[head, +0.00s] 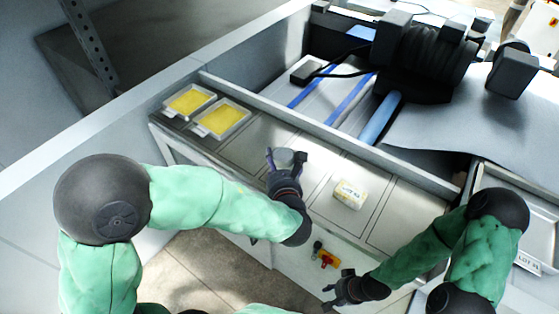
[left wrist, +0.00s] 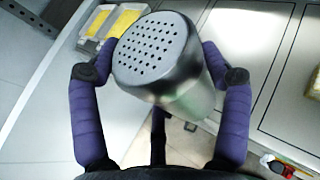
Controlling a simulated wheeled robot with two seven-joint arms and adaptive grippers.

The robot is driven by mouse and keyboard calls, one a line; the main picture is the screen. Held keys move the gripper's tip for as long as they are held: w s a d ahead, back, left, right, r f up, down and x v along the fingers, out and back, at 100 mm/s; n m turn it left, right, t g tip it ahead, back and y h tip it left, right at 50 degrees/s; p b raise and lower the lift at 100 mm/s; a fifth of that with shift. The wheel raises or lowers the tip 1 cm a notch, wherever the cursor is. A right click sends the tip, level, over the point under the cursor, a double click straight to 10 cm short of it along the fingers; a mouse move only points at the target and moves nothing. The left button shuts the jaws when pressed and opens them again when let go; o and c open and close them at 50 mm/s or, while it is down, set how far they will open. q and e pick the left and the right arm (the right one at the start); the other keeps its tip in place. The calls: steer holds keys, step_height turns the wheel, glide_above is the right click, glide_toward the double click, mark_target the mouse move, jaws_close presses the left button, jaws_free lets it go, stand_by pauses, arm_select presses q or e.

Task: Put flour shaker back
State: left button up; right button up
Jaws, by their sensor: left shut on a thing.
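The flour shaker (left wrist: 165,60) is a grey metal cylinder with a perforated lid. In the left wrist view it sits between the two purple fingers of my left gripper (left wrist: 155,75), which is shut on it. The perforated lid faces the wrist camera. In the head view the shaker (head: 290,157) shows as a small grey shape at the tip of my left gripper (head: 286,160), over the counter's front part. Whether its base touches the counter is hidden. My right gripper (head: 334,296) is open and empty, low in the head view, in front of the counter.
Two trays with yellow contents, a left one (head: 168,109) and a right one (head: 207,133), stand at the counter's left end. A pale labelled block (head: 349,194) lies right of the shaker. A raised rail (head: 300,118) separates the counter from the roller machine (head: 430,60). Small red and yellow items (head: 327,260) lie below.

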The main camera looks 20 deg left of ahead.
arm_select(q)
steer(key=shift+s+d+r, duration=0.1)
steer(key=shift+s+r, duration=0.35)
steer(key=shift+r, duration=0.3)
steer(key=w+a+f+b, duration=0.1)
steer(key=w+f, duration=0.3)
steer(key=w+a+f+b, duration=0.1)
steer(key=w+f, duration=0.3)
steer(key=w+a+f+b, duration=0.1)
steer(key=w+a+f, duration=0.1)
steer(key=w+f, duration=0.3)
steer(key=shift+w, duration=0.1)
